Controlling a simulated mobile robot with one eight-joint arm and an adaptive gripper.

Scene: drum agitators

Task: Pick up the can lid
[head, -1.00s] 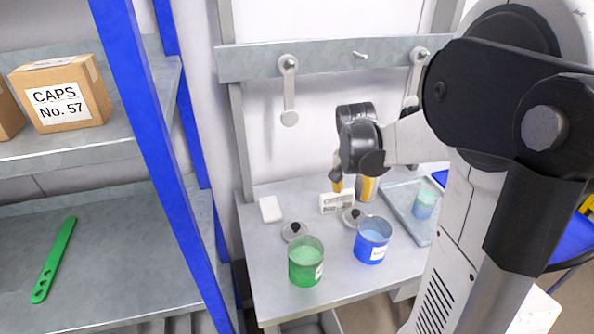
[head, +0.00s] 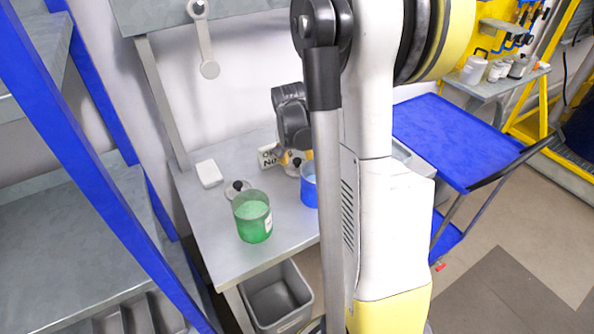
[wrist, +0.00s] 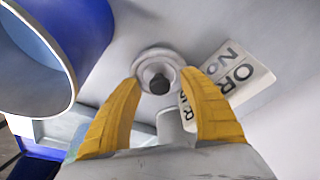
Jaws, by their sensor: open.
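A round grey can lid with a dark knob (wrist: 158,72) lies flat on the bench in the wrist view. My gripper (wrist: 160,80) is open, its two yellow fingers reaching to either side of the knob. I cannot tell how far above the lid the fingertips are. In the head view my gripper (head: 294,160) is low over the bench, behind the blue can (head: 309,188), and largely covers this lid. A second lid with a dark knob (head: 237,187) lies further left, behind the green can (head: 253,218).
The blue can (wrist: 85,62) stands close to the left finger in the wrist view. A printed sign (wrist: 238,76) is near the right finger. A white block (head: 208,173) lies on the bench's left. A grey bin (head: 277,300) is below, and a blue cart (head: 455,140) stands right.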

